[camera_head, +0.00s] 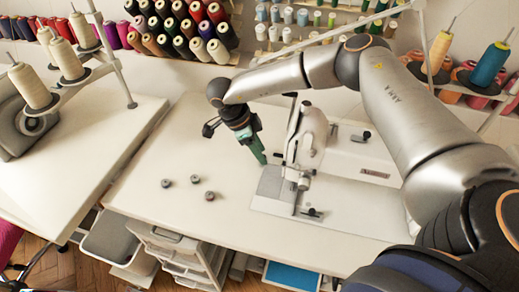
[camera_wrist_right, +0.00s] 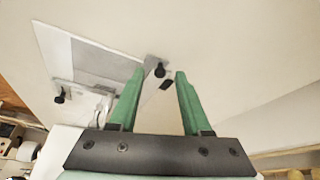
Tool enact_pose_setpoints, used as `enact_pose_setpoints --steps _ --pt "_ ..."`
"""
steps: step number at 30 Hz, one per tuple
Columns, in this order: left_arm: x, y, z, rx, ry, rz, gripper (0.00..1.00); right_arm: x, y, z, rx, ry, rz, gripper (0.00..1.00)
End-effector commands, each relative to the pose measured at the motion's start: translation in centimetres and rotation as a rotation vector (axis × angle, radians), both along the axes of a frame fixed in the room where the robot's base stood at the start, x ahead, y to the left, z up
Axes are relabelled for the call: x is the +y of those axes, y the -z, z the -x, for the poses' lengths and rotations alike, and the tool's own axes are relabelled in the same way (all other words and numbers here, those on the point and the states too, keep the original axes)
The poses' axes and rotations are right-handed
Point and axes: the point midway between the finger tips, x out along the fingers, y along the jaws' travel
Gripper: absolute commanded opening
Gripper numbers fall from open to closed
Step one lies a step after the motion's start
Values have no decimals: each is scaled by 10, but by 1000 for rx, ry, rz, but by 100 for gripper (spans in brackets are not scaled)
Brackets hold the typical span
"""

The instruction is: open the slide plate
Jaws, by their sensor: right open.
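The white sewing machine (camera_head: 308,135) stands on the white table. Its flat grey slide plate (camera_head: 270,182) lies at the left end of the machine bed. My right gripper (camera_head: 262,160) points down just behind this plate, left of the machine head. In the right wrist view the green fingers of the right gripper (camera_wrist_right: 159,76) are spread apart with nothing held. The grey plate area (camera_wrist_right: 100,62) shows left of the fingers there. A small dark knob on a metal tab (camera_wrist_right: 158,68) shows between the fingertips; I cannot tell contact. My left gripper is not in view.
The table (camera_head: 150,212) is otherwise clear there. Thread spools (camera_head: 185,28) fill racks at the back. A second table (camera_head: 85,150) with another machine stands at left.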

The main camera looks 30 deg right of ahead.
Motion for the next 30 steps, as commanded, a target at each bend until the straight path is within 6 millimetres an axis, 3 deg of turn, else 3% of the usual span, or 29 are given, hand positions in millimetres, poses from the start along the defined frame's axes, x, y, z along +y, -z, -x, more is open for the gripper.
enact_pose_setpoints --steps 2,14,30 --pt "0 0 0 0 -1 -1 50 0 0 0 0 0 0 45" --pt "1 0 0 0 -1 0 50 0 0 0 0 0 0 0" --pt "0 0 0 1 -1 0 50 0 0 0 0 0 0 0"
